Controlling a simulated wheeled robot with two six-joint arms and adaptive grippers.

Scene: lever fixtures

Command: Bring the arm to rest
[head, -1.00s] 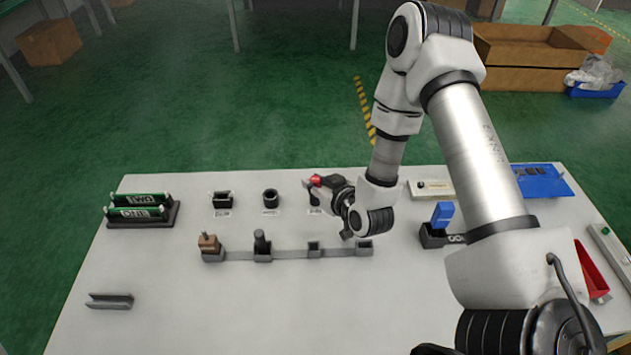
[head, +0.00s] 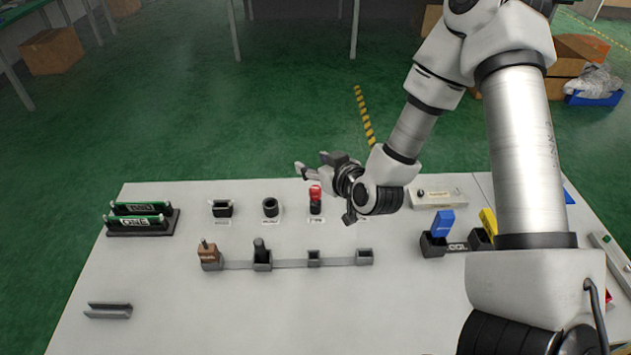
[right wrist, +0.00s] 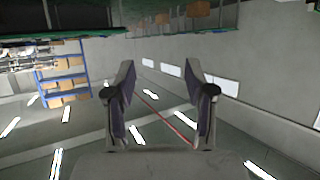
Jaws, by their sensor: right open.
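My right gripper (head: 308,168) is raised above the back part of the table, at the end of my right arm. Its two fingers stand apart with nothing between them in the right wrist view (right wrist: 160,105), which looks out at the room's walls and lights. A red-topped black piece (head: 316,199) stands upright on the table, below the gripper in the picture and apart from it. My left gripper is not in view.
The white table (head: 230,315) holds a row of small sockets on a grey strip (head: 290,263), a green-board rack (head: 140,220), a grey channel (head: 108,310) and a black holder with a blue block (head: 443,223). The front middle is clear.

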